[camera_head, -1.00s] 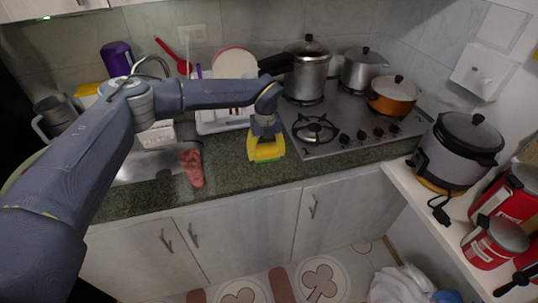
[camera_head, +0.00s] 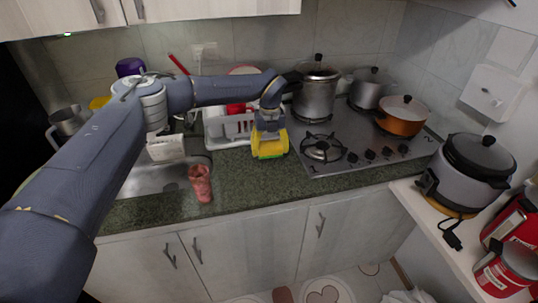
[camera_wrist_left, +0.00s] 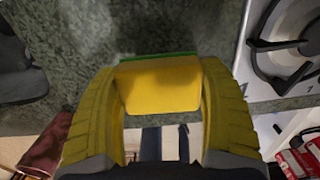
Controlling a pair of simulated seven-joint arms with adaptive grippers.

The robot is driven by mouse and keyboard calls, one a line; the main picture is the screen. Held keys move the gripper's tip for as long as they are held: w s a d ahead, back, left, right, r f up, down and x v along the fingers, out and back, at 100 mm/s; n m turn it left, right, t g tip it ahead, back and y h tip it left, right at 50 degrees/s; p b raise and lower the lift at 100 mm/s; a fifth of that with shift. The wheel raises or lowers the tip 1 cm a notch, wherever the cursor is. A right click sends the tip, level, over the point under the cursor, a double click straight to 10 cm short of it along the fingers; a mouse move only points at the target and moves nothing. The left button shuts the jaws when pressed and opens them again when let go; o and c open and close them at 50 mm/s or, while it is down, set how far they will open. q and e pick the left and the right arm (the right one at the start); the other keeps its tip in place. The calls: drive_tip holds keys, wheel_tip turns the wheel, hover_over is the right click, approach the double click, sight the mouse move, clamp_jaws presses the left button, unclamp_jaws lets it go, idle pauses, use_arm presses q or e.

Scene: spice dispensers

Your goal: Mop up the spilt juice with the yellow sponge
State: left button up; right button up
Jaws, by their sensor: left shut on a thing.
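My left gripper (camera_head: 269,141) is over the dark green counter (camera_head: 248,176), left of the stove. It is shut on the yellow sponge (camera_wrist_left: 160,86), which sits between its two yellow, ribbed fingers in the left wrist view. A green layer shows along the sponge's far edge. In the head view sponge and fingers blend into one yellow shape. I cannot tell whether the sponge touches the counter. No juice spill can be made out; the area under the sponge is hidden. My right gripper is not in view.
A reddish tumbler (camera_head: 200,184) stands near the counter's front edge, left of the sponge. The stove (camera_head: 350,150) with pots is to the right. A white dish rack (camera_head: 228,128) stands behind, and the sink (camera_head: 150,182) is to the left.

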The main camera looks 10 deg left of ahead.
sight(270, 144)
use_arm(q)
drive_tip(key=shift+r, duration=1.7)
